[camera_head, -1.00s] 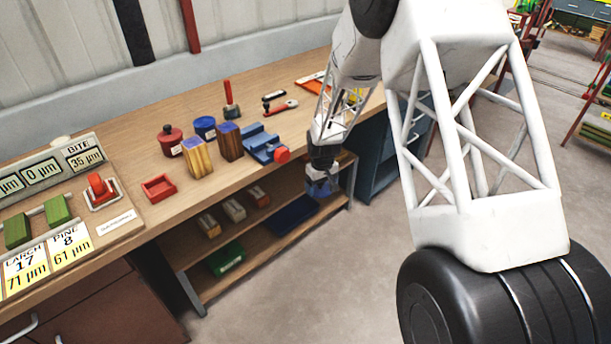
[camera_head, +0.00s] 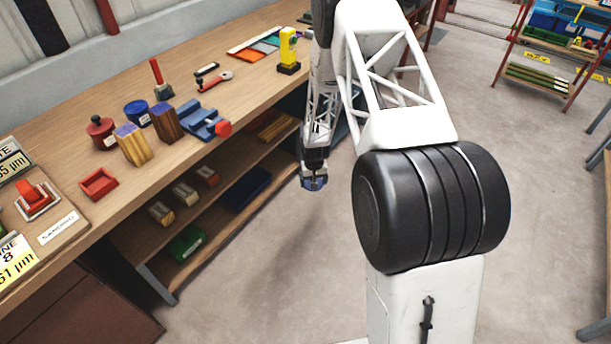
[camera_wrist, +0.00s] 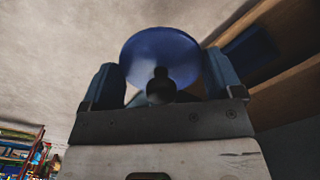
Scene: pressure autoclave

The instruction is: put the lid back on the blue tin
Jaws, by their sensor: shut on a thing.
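The blue tin (camera_head: 137,112) stands upright on the workbench, behind two wooden blocks and right of a red tin. It has a pale label and no knob shows on its top. My gripper (camera_head: 313,181) hangs over the floor in front of the bench, to the right of the tin and well apart from it. It is shut on a round blue lid (camera_wrist: 160,55) with a black knob (camera_wrist: 160,88). In the wrist view the knob sits between the two fingers (camera_wrist: 160,84), with the lid's disc beyond them.
On the bench (camera_head: 70,240) stand a red lidded tin (camera_head: 101,132), wooden blocks (camera_head: 133,144), a blue vise (camera_head: 203,121), a red tray (camera_head: 98,184) and a yellow device (camera_head: 288,50). A lower shelf holds a green box (camera_head: 186,243). The floor in front is clear.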

